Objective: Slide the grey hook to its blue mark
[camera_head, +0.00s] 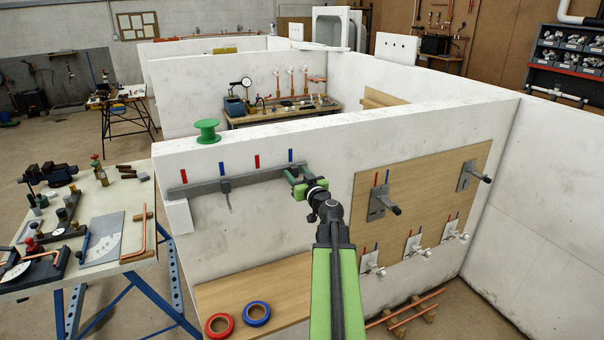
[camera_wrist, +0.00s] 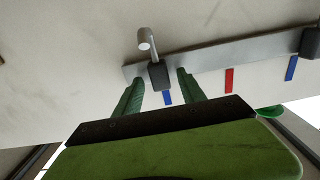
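A grey rail (camera_head: 255,178) runs along the white wall, with red and blue marks above it. A grey hook on a dark slider (camera_wrist: 157,75) sits near the rail's end in the wrist view. It is between the fingers of my gripper (camera_wrist: 160,78), with a visible gap on each side, so the gripper looks open. A blue mark (camera_wrist: 167,97) shows just beside this slider, slightly to its right. In the head view my gripper (camera_head: 298,178) is at the rail's right end, below the right blue mark (camera_head: 291,155), and hides this hook. A second grey hook (camera_head: 226,190) hangs below the left blue mark (camera_head: 221,167).
A wooden panel (camera_head: 415,215) with levers and valves is right of my arm. Red tape (camera_head: 219,325) and blue tape (camera_head: 256,313) lie on a low board. A green spool (camera_head: 207,131) stands on the wall top. A cluttered workbench (camera_head: 100,225) is at left.

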